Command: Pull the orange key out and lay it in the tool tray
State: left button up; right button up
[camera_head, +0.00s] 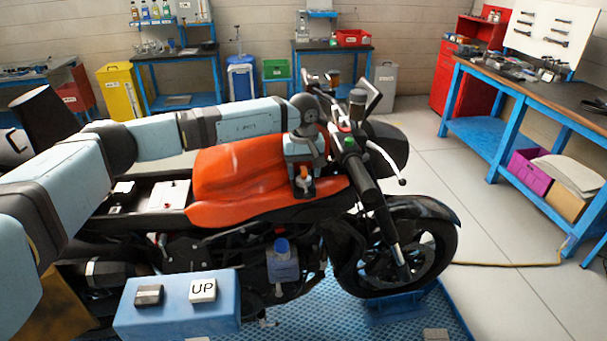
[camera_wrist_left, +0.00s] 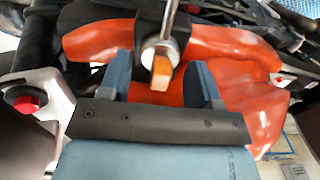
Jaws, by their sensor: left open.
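The orange key (camera_wrist_left: 160,72) shows in the left wrist view as an orange block at a round metal collar. My left gripper (camera_head: 303,186) is at the front of the orange motorcycle tank (camera_head: 235,172) in the head view. In the wrist view, its two blue-grey fingers stand apart on either side of the key, with gaps visible between them and it. In the head view the key is hard to make out among the fingers. I cannot make out the tool tray for sure. My right gripper is in neither view.
The motorcycle handlebar (camera_head: 352,150) is just right of my left gripper. A blue box (camera_head: 175,318) with an UP button stands at the front. A workbench (camera_head: 540,90) with tools is at the right, with clear floor (camera_head: 490,225) before it.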

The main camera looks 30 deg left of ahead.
aim_at(304, 168)
pick_arm(q)
jog(key=shift+c, duration=0.2)
grip_shut()
jog(key=shift+r, duration=0.2)
jog(key=shift+r+p, duration=0.9)
jog(key=shift+r, duration=1.95)
